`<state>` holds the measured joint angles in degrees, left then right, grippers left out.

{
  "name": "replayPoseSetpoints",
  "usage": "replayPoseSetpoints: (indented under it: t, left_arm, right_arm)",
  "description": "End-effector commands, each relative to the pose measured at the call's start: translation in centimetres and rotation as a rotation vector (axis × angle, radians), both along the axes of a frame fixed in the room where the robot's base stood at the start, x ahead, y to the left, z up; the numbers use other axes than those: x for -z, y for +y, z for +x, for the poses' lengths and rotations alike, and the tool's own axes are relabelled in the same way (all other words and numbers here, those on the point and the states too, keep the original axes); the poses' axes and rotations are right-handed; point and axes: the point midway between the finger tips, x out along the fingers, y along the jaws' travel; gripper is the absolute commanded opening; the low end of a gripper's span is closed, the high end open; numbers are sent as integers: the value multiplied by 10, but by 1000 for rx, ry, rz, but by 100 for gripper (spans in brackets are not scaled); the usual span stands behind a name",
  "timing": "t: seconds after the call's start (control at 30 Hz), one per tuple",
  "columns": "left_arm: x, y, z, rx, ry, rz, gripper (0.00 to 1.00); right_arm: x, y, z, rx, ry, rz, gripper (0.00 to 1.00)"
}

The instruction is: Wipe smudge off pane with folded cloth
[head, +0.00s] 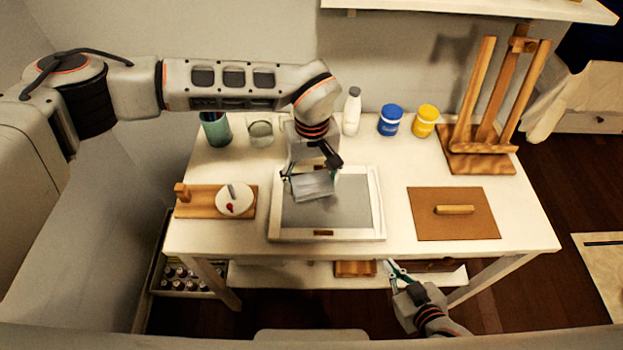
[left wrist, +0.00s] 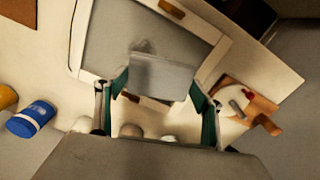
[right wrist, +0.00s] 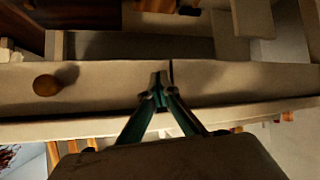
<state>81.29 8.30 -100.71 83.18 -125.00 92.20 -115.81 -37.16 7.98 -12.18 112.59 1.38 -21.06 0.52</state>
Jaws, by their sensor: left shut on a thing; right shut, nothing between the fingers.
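The pane (head: 352,218) is a grey sheet in a white frame (head: 377,222), lying on the table. It also shows in the left wrist view (left wrist: 112,42). The folded cloth (head: 313,187) is pale grey and hangs over the pane's upper left part; the left wrist view shows it too (left wrist: 165,82). My left gripper (head: 309,174) is shut on the cloth. I cannot tell whether the cloth touches the pane. A dark, faint smudge (left wrist: 143,48) shows beside the cloth's edge in the left wrist view. My right gripper (head: 388,264) is shut and empty at the table's front edge.
A board with a white disc (head: 235,198) lies left of the frame, a brown board with a handle (head: 454,210) right. A white bottle (head: 352,112), blue jar (head: 390,119), yellow jar (head: 424,120) and easel (head: 490,105) stand behind. A round knob (right wrist: 47,85) is near my right gripper.

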Motion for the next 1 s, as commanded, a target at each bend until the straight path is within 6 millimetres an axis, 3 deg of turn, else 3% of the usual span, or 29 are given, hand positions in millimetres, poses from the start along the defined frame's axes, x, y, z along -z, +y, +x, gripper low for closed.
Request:
replayPoseSetpoints:
  t: [0.17,0.53,1.0]
  left_arm:
    - [-2,0,0,0,-1,0,50]
    - [-30,0,0,1,-1,-1,50]
    - [-30,0,0,0,0,0,50]
  right_arm:
    - [-1,0,0,0,0,0,0]
    - [-16,0,0,0,1,-1,0]
    - [-15,0,0,0,1,-1,0]
